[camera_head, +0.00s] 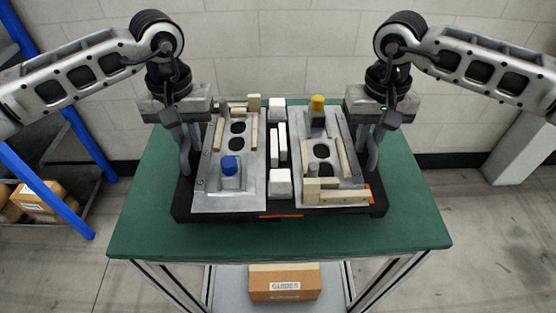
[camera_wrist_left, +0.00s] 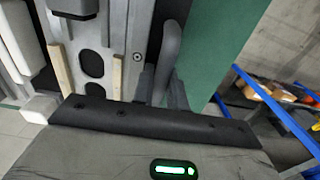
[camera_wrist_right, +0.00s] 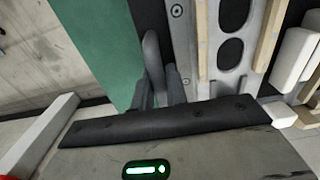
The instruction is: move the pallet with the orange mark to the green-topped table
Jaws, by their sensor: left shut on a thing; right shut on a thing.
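The pallet (camera_head: 225,216) is a black tray with an orange mark (camera_head: 280,216) on its front edge. It bears two grey metal fixture plates with a blue block (camera_head: 230,166), a yellow block (camera_head: 317,103), pale wooden strips and white blocks. The pallet is over the green-topped table (camera_head: 415,228); whether it rests on it or hangs slightly above, I cannot tell. My left gripper (camera_head: 186,158) is shut on the pallet's left side, and my right gripper (camera_head: 372,155) is shut on its right side. The fingers' contact is partly hidden.
A cardboard box (camera_head: 285,284) sits on the table's lower shelf. A blue-framed rack (camera_head: 75,190) with boxes stands at the left. A wall (camera_head: 290,50) is behind the table, and a pale post (camera_head: 525,145) is at the right. Green tabletop is bare around the pallet.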

